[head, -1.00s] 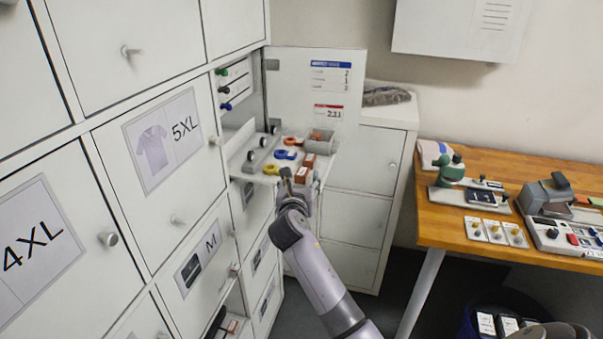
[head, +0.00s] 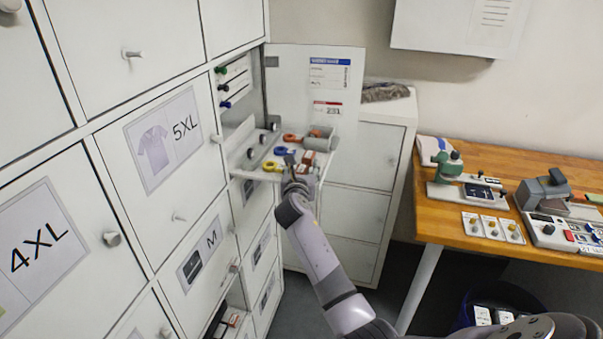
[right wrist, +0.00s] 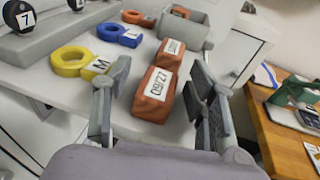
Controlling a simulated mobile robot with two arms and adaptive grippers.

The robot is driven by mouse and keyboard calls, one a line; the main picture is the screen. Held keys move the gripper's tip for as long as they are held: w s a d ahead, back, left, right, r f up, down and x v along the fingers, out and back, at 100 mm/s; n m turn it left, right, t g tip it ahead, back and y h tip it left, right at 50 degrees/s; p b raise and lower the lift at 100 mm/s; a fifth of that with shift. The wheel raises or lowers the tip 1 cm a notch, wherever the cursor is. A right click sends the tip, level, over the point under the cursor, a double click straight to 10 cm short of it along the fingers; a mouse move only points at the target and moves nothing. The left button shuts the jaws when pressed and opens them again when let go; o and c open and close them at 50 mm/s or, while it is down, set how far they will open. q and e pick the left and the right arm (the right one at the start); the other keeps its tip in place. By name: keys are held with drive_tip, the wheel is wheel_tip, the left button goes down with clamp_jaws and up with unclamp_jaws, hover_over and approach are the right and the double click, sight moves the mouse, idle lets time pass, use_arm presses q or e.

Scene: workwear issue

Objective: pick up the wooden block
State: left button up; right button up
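Two reddish-brown blocks with white labels lie one behind the other on the pulled-out white shelf. I cannot tell whether they are wood. The near block (right wrist: 154,95) reads "09/27" in the right wrist view; the far block (right wrist: 171,55) is just behind it. In the head view the blocks (head: 308,158) are small and partly hidden by the gripper. My right gripper (right wrist: 160,78) is open, one finger left of the near block and one right, with visible gaps on both sides. In the head view the right gripper (head: 296,166) is at the shelf's front edge. My left gripper is not in view.
On the shelf (right wrist: 45,95) are a yellow ring (right wrist: 72,62), a blue ring (right wrist: 112,32), an orange ring (right wrist: 133,17) and a grey bin (right wrist: 190,25). A grey knobbed stand (right wrist: 50,38) is at left. The open locker door (head: 338,90) stands behind; a wooden bench (head: 450,215) is at right.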

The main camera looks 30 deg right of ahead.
drive_tip(key=c, duration=0.9)
drive_tip(key=shift+c, duration=0.3)
